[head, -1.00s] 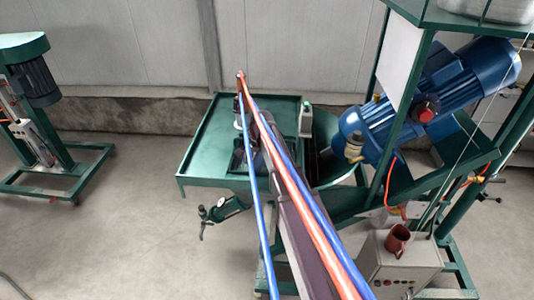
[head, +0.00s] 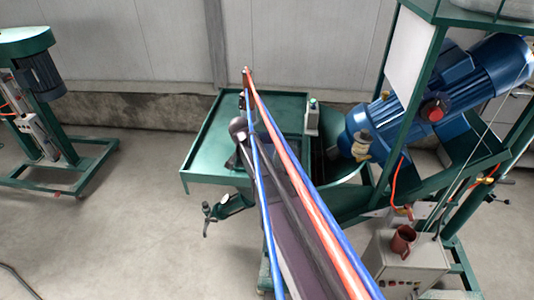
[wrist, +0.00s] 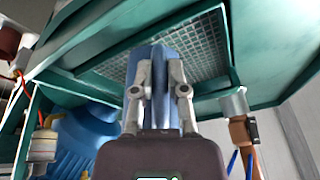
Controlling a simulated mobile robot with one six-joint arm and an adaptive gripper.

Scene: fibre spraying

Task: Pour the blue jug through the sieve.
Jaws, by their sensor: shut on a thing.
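In the wrist view my gripper (wrist: 160,90) is shut on a blue jug (wrist: 160,60), with a finger on either side of it. Only a narrow blue part of the jug shows between and above the fingers. The sieve (wrist: 198,45), a grey mesh in a green frame, lies behind and around the jug in this view. I cannot tell whether the jug touches it or how far it is tilted. In the head view my arm and its hoses cover the gripper, and the jug cannot be made out.
A green tray table (head: 205,160) stands under my arm. A blue motor (head: 435,100) on a green frame stands at right, above a grey control box (head: 405,265) with a red-brown mug (head: 403,240) on it. Another green machine (head: 40,90) is at far left, with open floor between.

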